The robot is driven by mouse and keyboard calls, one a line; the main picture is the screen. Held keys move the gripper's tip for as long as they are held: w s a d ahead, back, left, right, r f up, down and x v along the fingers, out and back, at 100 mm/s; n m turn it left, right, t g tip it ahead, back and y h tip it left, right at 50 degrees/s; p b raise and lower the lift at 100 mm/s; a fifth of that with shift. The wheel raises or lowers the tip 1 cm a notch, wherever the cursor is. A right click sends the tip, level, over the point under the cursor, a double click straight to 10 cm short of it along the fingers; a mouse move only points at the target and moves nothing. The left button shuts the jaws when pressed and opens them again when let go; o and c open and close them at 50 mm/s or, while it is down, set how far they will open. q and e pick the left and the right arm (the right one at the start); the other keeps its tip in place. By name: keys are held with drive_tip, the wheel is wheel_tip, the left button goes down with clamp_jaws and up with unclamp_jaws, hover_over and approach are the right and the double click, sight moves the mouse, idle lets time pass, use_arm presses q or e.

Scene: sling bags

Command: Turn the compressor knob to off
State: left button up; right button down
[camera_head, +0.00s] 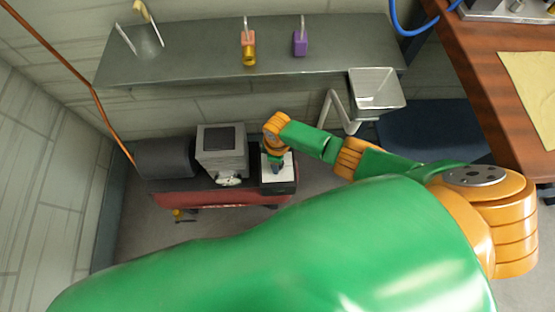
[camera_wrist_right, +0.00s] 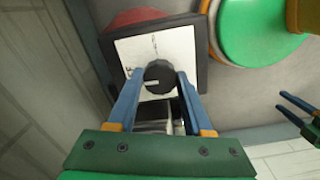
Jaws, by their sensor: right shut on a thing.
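The compressor (camera_head: 225,197) has a red tank low against the back wall, with a grey box and a dark cylinder on top. At its right end is a black-framed control box with a white panel (camera_head: 286,160); the panel also shows in the right wrist view (camera_wrist_right: 128,50). The round black knob (camera_wrist_right: 158,76) sits on this panel, with a short pale mark toward its left side. My right gripper (camera_wrist_right: 160,77) has its blue fingers on either side of the knob and is shut on it. My left gripper (camera_wrist_right: 279,100) shows at the right wrist view's edge, fingers apart and empty.
A wooden table (camera_head: 500,95) stands at right. My large green arm link covers the foreground.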

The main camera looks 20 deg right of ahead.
idle(0.6)
drive_tip(key=shift+c, duration=1.5)
unclamp_jaws()
wheel_tip(320, 180, up, 7)
drive_tip(key=p, duration=0.4)
drive_tip(key=shift+r, duration=0.1)
drive_tip(key=s+f+m+p, duration=0.1)
drive_tip(key=s+d+f+m+p, duration=0.1)
drive_tip(key=s+f, duration=0.1)
drive_tip(key=s+f+m+p, duration=0.1)
drive_tip(key=s+p, duration=0.1)
drive_tip(key=shift+s+d+f+m+t+y, duration=0.2)
drive_tip(key=shift+d+m+t+y, duration=0.1)
drive_tip(key=shift+d+y, duration=0.1)
drive_tip(key=s+d+f+m+p, duration=0.2)
drive_tip(key=s+d, duration=0.1)
drive_tip(key=s, duration=0.7)
drive_tip(key=s+d+f+m+p, duration=0.2)
drive_tip(key=s+d+f+m, duration=0.1)
drive_tip(key=s, duration=0.8)
drive_tip(key=shift+d+m+h, duration=0.2)
drive_tip(key=shift+m+h, duration=0.1)
drive_tip(key=shift+h, duration=0.1)
